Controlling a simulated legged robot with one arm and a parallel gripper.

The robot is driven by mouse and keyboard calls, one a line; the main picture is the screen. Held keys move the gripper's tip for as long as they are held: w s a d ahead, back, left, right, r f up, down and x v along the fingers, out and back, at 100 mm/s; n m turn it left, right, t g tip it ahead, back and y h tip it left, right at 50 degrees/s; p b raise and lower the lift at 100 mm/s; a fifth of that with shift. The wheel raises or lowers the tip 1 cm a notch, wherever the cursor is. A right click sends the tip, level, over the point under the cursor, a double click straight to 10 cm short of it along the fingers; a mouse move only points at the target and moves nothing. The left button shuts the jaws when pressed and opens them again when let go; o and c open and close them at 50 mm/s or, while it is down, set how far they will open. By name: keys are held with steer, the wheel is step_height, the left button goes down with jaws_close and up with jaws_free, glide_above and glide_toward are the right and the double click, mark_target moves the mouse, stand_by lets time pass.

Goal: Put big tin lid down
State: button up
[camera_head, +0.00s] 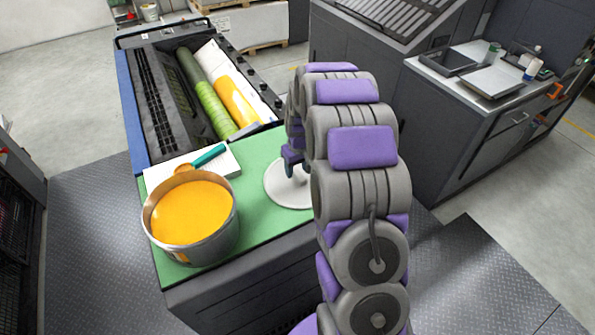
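The big tin lid (283,196) is a pale round disc at the right part of the green worktop (257,223). My arm hides its right part. My gripper (292,170) points down over the lid, with its tips at or just above the lid's middle. I cannot tell whether the fingers are closed on it, or whether the lid rests on the green top or hangs slightly above it. The big open tin (222,243), full of orange ink, stands to the left on the worktop, clear of the lid.
A spatula with a teal handle (209,156) lies on a white sheet (229,167) behind the tin. Behind that, the ink unit (155,100) holds rollers and orange ink. Green surface is free between tin and lid. A grey cabinet (437,140) stands at right.

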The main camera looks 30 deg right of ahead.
mark_target(304, 177)
step_height(304, 177, up, 8)
steer(key=s+d, duration=0.1)
steer(key=d, duration=0.1)
steer(key=s+a+r, duration=0.5)
steer(key=s+a, duration=0.2)
steer(key=s+a+r+g, duration=0.1)
steer(key=s+a, duration=0.2)
steer(key=s, duration=0.7)
steer(key=s+a+r+g, duration=0.1)
steer(key=s+a, duration=0.3)
steer(key=s, duration=0.7)
steer(key=s+a+r+g, duration=0.1)
steer(key=s+a+r, duration=0.1)
steer(key=s, duration=0.8)
steer(key=shift+s+a, duration=0.25)
steer(key=shift+a, duration=0.45)
step_height(304, 177, down, 6)
steer(key=b, duration=0.5)
steer(key=shift+r, duration=0.2)
